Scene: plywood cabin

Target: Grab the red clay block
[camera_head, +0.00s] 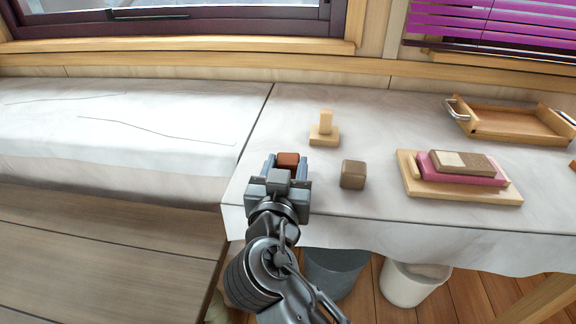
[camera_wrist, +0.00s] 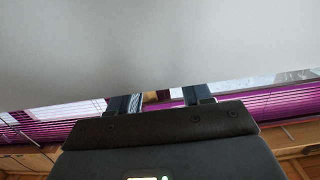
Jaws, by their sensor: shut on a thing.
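The red clay block (camera_head: 288,159) is a small reddish-brown cube near the left end of the cloth-covered table. My gripper (camera_head: 286,163) is shut on it, with a finger on its left and right sides. My gripper hides the block's near and lower part, and I cannot tell whether it touches the cloth. In the wrist view the two fingers of my gripper (camera_wrist: 162,98) show at the middle, but the block cannot be made out clearly there.
A brown block (camera_head: 353,174) stands close to the right of my gripper. A wooden piece with an upright peg (camera_head: 325,133) stands behind. A board (camera_head: 469,195) with stacked pieces and a wooden tray (camera_head: 515,124) lie to the right. Two bins stand below the table's front edge.

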